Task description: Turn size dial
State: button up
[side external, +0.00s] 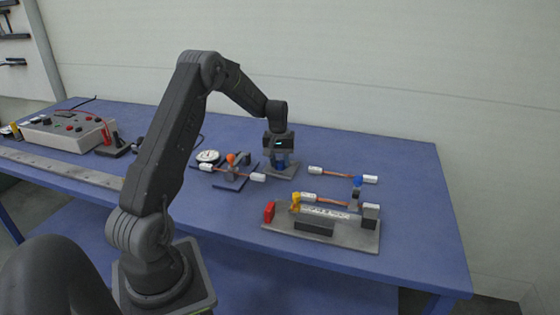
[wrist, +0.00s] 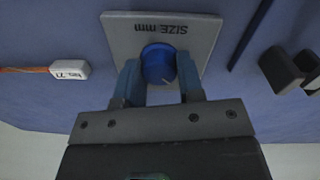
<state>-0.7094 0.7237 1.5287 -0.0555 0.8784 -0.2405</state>
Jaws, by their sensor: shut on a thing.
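The size dial is a round blue knob (wrist: 158,63) on a grey plate (wrist: 120,32) marked "SIZE mm", which reads upside down in the wrist view. My gripper (wrist: 158,80) has its two blue fingers on either side of the knob, shut on it. In the side external view my gripper (side external: 281,163) points straight down over the grey plate (side external: 288,173), and its fingers mostly hide the knob. A pale mark shows on the knob's face in the wrist view, but its exact setting is too small to read.
A small fixture with an orange knob (side external: 231,158) stands just left of my gripper. A white-ended cable piece (side external: 343,175) lies to the right. A grey fixture with red, yellow and blue parts (side external: 325,228) stands in front. A control box (side external: 65,132) is far left.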

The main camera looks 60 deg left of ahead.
aim_at(278, 161)
dwell(0.4)
jog(key=o, duration=0.9)
jog(key=r, duration=1.3)
jog(key=shift+s+a+r, duration=0.2)
jog(key=shift+s+r, duration=0.05)
jog(key=shift+r, duration=0.15)
